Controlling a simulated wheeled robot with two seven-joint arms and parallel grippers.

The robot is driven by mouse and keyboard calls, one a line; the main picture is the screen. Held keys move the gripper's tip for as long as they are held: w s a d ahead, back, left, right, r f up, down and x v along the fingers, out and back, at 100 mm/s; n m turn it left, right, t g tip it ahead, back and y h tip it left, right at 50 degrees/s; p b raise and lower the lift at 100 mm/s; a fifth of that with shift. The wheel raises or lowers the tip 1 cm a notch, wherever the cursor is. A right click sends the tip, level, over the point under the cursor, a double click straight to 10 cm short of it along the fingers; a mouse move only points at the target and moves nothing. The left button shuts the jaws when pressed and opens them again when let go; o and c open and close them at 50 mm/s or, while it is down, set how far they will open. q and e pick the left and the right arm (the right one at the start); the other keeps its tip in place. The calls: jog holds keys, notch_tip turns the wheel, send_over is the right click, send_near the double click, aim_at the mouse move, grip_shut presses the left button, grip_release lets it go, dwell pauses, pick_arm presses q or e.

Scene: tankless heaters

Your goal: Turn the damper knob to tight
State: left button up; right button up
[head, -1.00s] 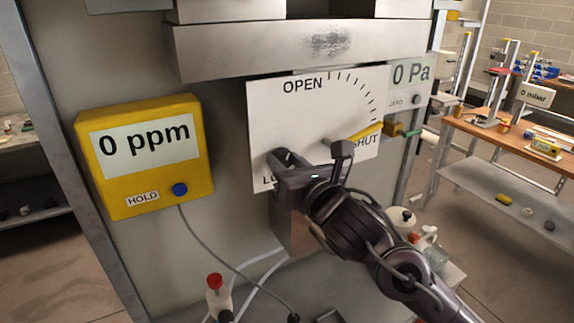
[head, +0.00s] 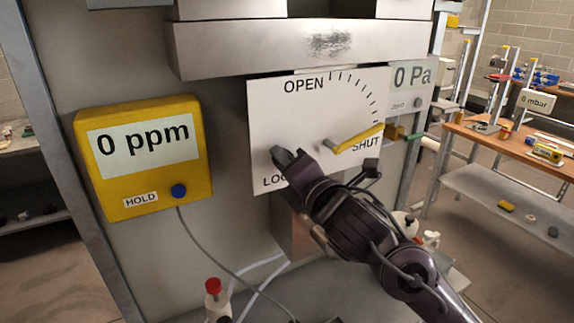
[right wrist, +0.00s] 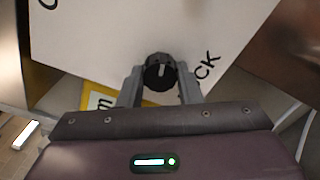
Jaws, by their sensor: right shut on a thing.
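The damper plate (head: 300,118) is a white panel marked OPEN, SHUT and, at lower left, a partly hidden LOCK. The damper knob (right wrist: 160,72) is small, round and black with a pale pointer line, beside the letters CK in the right wrist view. My right gripper (right wrist: 160,86) is shut on this knob, one finger on each side. In the head view my right gripper (head: 286,160) covers the knob at the plate's lower left. A yellow damper handle (head: 358,138) points toward SHUT. My left gripper is not in view.
A yellow meter (head: 145,185) reading 0 ppm, with a blue HOLD button (head: 179,190), hangs left of the plate. A 0 Pa gauge (head: 411,78) is at its right. A metal ledge (head: 240,52) juts out above. A red-capped bottle (head: 213,300) stands below.

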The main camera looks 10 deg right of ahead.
jog(key=shift+m+p, duration=0.4)
jog(key=shift+m, duration=3.1)
jog(key=o, duration=1)
jog(key=shift+c, duration=0.2)
jog(key=shift+s, duration=0.1)
jog(key=b+v, duration=0.1)
jog(key=v, duration=0.6)
jog(key=shift+s+d, duration=0.15)
jog(key=shift+s, duration=0.15)
